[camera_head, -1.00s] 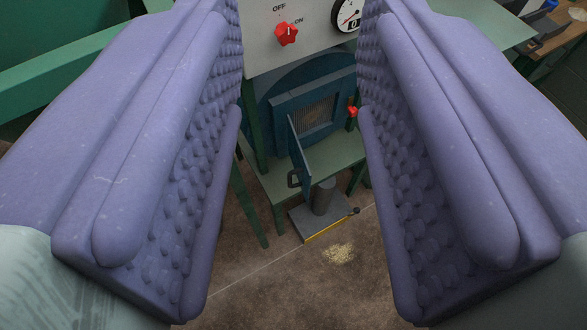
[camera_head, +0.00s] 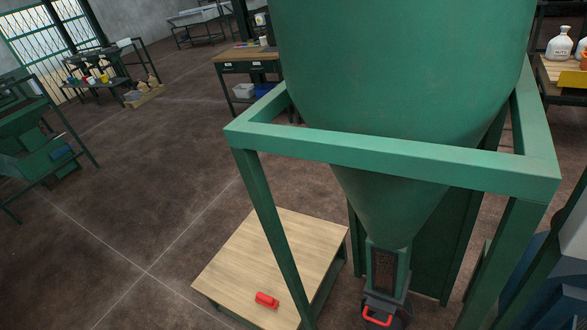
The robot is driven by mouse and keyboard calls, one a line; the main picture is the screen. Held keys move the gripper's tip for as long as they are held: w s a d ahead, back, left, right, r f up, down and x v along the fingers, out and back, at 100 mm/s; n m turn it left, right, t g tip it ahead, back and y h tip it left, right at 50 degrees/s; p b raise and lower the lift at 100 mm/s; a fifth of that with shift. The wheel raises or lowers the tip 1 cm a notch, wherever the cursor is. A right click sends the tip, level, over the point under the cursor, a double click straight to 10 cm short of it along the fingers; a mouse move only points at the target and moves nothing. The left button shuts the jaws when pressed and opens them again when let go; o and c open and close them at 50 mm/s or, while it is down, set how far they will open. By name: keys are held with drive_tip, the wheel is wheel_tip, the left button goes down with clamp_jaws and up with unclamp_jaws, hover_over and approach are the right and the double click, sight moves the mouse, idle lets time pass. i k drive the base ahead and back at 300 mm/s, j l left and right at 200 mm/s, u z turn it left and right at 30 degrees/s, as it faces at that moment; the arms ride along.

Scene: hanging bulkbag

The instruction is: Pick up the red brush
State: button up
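A small red object, likely the red brush (camera_head: 267,300), lies on a low wooden-topped table (camera_head: 285,245) at the bottom centre, near the table's front edge. It is too small to make out bristles. My gripper is not in view, so its place relative to the brush cannot be seen.
A large green hopper (camera_head: 400,70) hangs in a green frame (camera_head: 380,152); one post crosses in front of the table. A red handle (camera_head: 377,317) sits at its outlet. Workbenches (camera_head: 248,68) stand behind. The floor (camera_head: 170,180) to the left is open.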

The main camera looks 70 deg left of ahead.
sight(265, 300)
drive_tip(key=u, duration=2.15)
drive_tip(key=z, duration=1.8)
drive_tip(key=u, duration=1.8)
drive_tip(key=i+j+z, duration=0.4)
drive_tip(key=i, duration=0.15)
drive_tip(key=i+j+z, duration=0.4)
drive_tip(key=i+j, duration=0.05)
drive_tip(key=i, duration=0.1)
